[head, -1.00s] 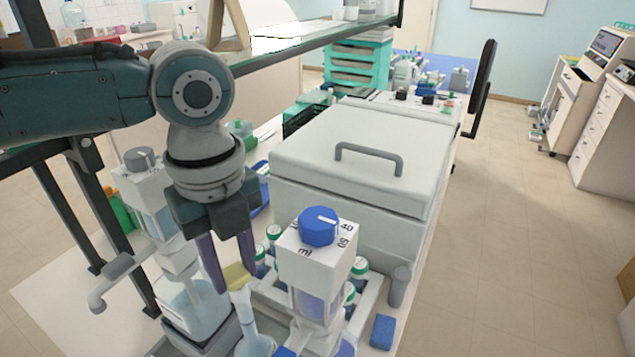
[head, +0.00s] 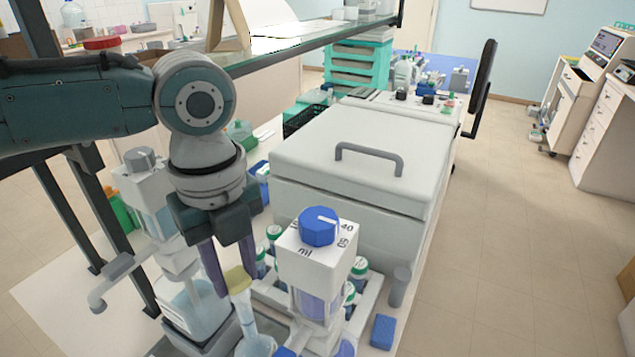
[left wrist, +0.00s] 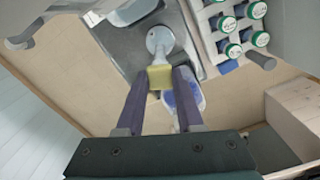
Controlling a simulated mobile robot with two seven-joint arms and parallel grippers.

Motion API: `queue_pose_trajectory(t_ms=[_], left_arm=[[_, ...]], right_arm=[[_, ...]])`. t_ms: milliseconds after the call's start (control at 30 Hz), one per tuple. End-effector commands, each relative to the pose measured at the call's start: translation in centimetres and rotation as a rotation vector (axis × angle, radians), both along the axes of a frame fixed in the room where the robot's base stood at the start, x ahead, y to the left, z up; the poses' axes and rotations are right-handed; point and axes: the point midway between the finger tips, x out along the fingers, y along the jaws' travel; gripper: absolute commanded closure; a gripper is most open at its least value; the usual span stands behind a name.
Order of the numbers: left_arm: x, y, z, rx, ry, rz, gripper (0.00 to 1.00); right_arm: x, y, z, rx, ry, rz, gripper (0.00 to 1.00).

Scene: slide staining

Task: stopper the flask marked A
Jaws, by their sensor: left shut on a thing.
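My left gripper (head: 236,282) is shut on a yellow stopper (head: 237,277), which also shows between the fingers in the left wrist view (left wrist: 160,77). Below the stopper is a clear flask (head: 250,322) with a narrow neck and a wide base; it also shows in the left wrist view (left wrist: 159,41). The stopper is in line with the top of the neck. I cannot tell whether it only touches the rim or sits partly inside. No letter A can be read on the flask. My right gripper is not in view.
A dispenser with a blue knob (head: 318,228) stands close to the right of the flask. Behind it are several green-capped vials in a rack (left wrist: 205,40). Another dispenser (head: 145,190) stands at the left. A large lidded box (head: 360,160) fills the bench behind.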

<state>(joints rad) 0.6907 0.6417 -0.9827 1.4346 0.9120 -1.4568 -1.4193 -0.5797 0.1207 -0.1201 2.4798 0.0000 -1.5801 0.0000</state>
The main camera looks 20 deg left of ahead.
Motion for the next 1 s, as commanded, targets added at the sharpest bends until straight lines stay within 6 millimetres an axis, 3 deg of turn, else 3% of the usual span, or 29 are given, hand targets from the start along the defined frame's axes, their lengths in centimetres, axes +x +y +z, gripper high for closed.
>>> queue_pose_trajectory(t_ms=[200, 233, 500, 700, 900, 1000], left_arm=[[0.00, -0.01, 0.00, 0.000, 0.000, 0.000, 1.00], [0.01, 0.00, 0.00, 0.000, 0.000, 0.000, 0.62], [0.01, 0.00, 0.01, 0.000, 0.000, 0.000, 0.32], [0.01, 0.00, 0.02, 0.000, 0.000, 0.001, 0.29], [0.01, 0.00, 0.01, 0.000, 0.000, 0.001, 0.07], [0.01, 0.00, 0.01, 0.000, 0.000, 0.001, 0.04]], right_arm=[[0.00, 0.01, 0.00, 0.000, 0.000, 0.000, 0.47], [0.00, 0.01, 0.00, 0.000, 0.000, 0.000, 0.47], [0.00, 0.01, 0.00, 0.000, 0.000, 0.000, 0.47], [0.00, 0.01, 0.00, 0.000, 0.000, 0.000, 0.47], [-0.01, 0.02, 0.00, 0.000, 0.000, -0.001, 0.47], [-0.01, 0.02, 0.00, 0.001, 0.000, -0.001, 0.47]])
